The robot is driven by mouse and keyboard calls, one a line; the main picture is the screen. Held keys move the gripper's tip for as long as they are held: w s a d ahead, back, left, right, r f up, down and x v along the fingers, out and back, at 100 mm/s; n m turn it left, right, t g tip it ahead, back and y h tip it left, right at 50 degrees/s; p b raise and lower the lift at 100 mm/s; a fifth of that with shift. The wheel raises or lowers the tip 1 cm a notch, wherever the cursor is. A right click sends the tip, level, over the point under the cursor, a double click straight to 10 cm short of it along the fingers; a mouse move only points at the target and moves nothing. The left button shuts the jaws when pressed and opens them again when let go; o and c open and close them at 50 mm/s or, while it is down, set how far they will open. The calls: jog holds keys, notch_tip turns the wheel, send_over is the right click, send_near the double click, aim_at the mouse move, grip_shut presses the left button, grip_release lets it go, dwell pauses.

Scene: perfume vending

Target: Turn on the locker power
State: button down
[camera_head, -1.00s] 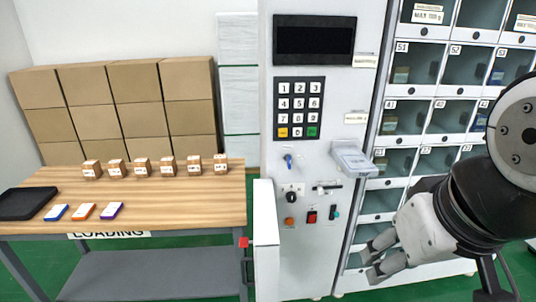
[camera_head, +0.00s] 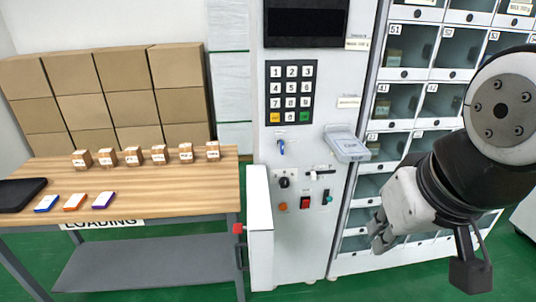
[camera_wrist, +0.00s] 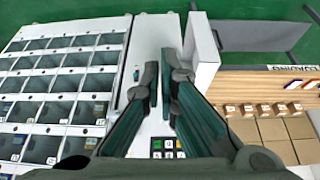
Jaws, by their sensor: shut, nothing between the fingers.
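The grey-white control panel (camera_head: 300,160) stands in the middle of the head view. Its lower part carries a red rocker switch (camera_head: 306,203), a black knob (camera_head: 284,182), a small black lever switch (camera_head: 320,173), a dark green switch (camera_head: 327,197), an orange round button (camera_head: 283,207) and a blue key (camera_head: 281,147). I cannot read which one is the locker power. My gripper (camera_head: 380,238) is shut and empty, to the right of these controls and lower, in front of the lockers. In the wrist view my gripper (camera_wrist: 162,85) hides much of the panel.
A keypad (camera_head: 290,92) sits above the controls, and a clear-lidded tray (camera_head: 347,145) juts out at the panel's right. Numbered lockers (camera_head: 405,95) stand to the right. An open white door (camera_head: 260,230) sticks out at the left, beside the wooden table (camera_head: 150,195) with small boxes.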

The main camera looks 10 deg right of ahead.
jog(key=w+d+f+m+t+b, duration=0.2)
jog(key=w+f+m+b, duration=0.3)
jog(key=w+f+b, duration=0.3)
jog(key=w+d+f+m+t+b, duration=0.1)
jog(key=w+d+f+m+b, duration=0.2)
jog(key=w+f, duration=1.4)
jog(key=w+d+f+m+t+b, duration=0.2)
jog(key=w+d+f+m+b, duration=0.1)
jog(key=w+f+m+b, duration=0.6)
jog(key=w+f+b, duration=0.3)
jog(key=w, duration=0.2)
jog(key=shift+w+d+f+t+b, duration=0.15)
jog(key=shift+d+f+t+b, duration=0.15)
jog(key=shift+f+b, duration=0.1)
jog(key=shift+w+f, duration=0.1)
jog(key=b, duration=0.5)
send_near(308, 205)
jog(key=f+x, duration=0.1)
jog(key=x, duration=0.4)
jog(key=shift+w+d+r, duration=0.1)
jog(key=shift+d+r, duration=0.15)
jog(key=shift+r, duration=0.25)
